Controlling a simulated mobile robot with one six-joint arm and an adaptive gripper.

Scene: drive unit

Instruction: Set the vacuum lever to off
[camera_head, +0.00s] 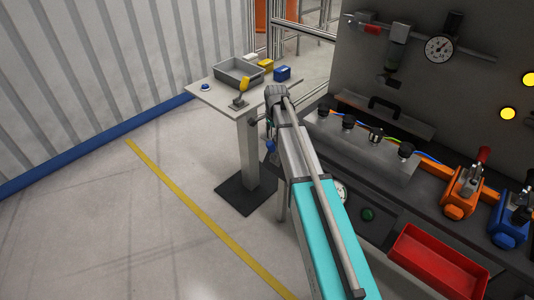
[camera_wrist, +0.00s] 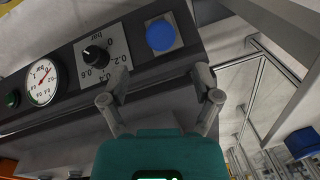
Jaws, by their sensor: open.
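No part is clearly marked as the vacuum lever. In the head view, a valve with a small red handle (camera_head: 372,29) is on the pipework at the upper panel, beside a round gauge (camera_head: 439,48). An orange unit (camera_head: 462,195) with a raised red lever (camera_head: 483,157) and a blue unit (camera_head: 508,225) with a dark lever (camera_head: 520,213) stand at the right. In the wrist view, my gripper (camera_wrist: 160,97) is open and empty, its fingers apart in front of a blue button (camera_wrist: 160,35) and a black knob (camera_wrist: 96,56) with a bar scale. No lever shows there.
A red tray (camera_head: 438,262) hangs at the bench front. A small side table (camera_head: 215,97) with a grey bin (camera_head: 239,72) stands behind my arm. A gauge (camera_wrist: 42,82) and a green button (camera_wrist: 12,99) are left of the knob. The floor at left is clear.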

